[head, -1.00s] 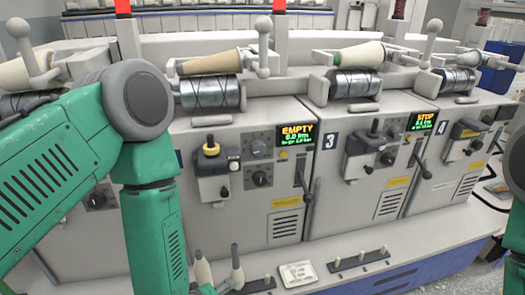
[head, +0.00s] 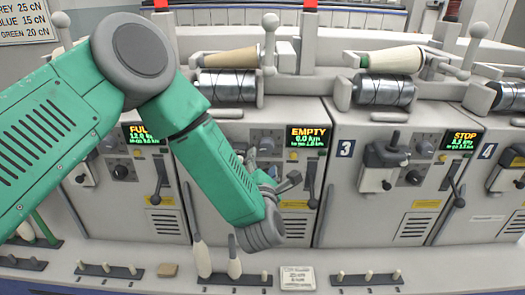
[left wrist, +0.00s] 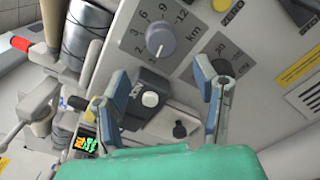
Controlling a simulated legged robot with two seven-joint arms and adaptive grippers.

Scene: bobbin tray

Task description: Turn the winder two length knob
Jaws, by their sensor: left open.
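Winder two, with the EMPTY display (head: 308,137), stands in the middle of the head view. My left gripper (head: 270,170) is in front of its panel, and the arm hides much of that panel. In the left wrist view the length knob (left wrist: 160,38), a grey dial with a white pointer and a km scale, shows just beyond the fingertips. My left gripper (left wrist: 157,75) is open there, with its two blue-grey fingers apart and nothing gripped. A second, smaller dial (left wrist: 225,68) is beside the right finger. My right gripper is not in view.
A lever (head: 311,180) sticks out right of the arm. Winder three (head: 340,205) stands to the right. Peg holders (head: 368,278) line the front ledge.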

